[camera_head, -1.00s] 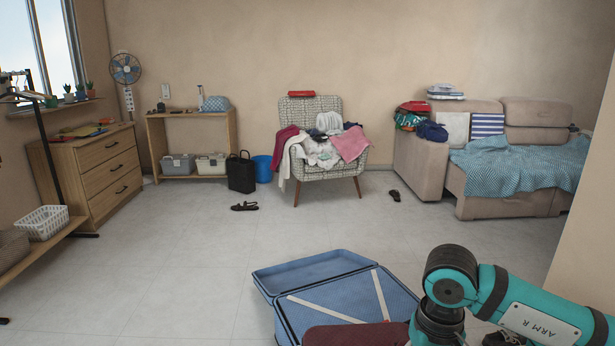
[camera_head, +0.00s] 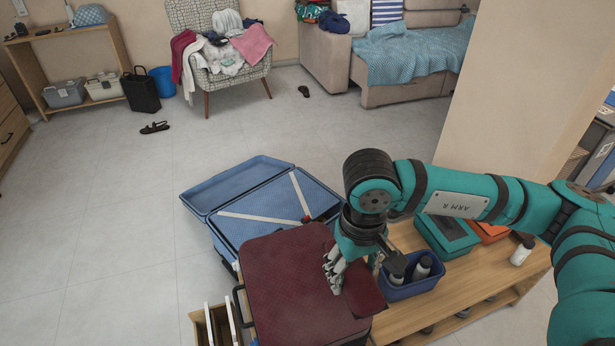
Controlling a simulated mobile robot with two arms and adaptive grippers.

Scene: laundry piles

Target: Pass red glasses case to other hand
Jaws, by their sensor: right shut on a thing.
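My right gripper (camera_head: 350,272) reaches down at the lower middle of the head view, beside a large dark red padded surface. It is shut on a small dark red item, which looks like the red glasses case (camera_head: 364,291). The case shows just below and between the fingers; its upper part is hidden by them. I cannot tell whether it touches the padded surface. My left gripper is not in view.
The dark red padded top (camera_head: 295,285) stands in front of an open blue suitcase (camera_head: 230,190). A wooden bench (camera_head: 455,290) at right holds a blue bin (camera_head: 410,290) with bottles, a teal box (camera_head: 447,235) and a white bottle (camera_head: 522,252).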

